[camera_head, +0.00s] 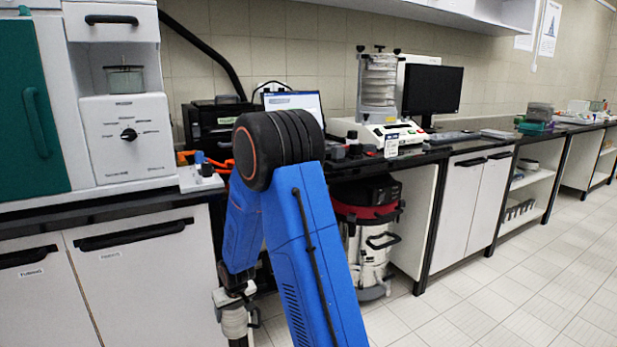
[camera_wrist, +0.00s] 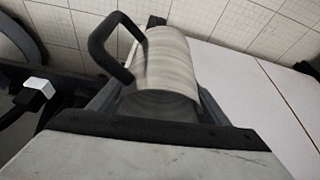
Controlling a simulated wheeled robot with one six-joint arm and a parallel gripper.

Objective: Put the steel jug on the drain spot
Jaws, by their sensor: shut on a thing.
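The steel jug (camera_wrist: 172,62) is a brushed grey cylinder with a black handle (camera_wrist: 108,45) on its left in the wrist view. My gripper (camera_wrist: 158,98) is shut on the jug, with one grey finger on each side of its body. The jug extends away from the gripper, with tiled floor behind it. I cannot identify the drain spot in either view.
A black-topped counter (camera_head: 107,203) with white cabinets runs along the wall. On it stand a sieve shaker (camera_head: 378,85), a monitor (camera_head: 432,89) and a green-doored unit (camera_head: 30,110). A red-and-black vacuum (camera_head: 367,215) stands in the gap below. The floor at right is clear.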

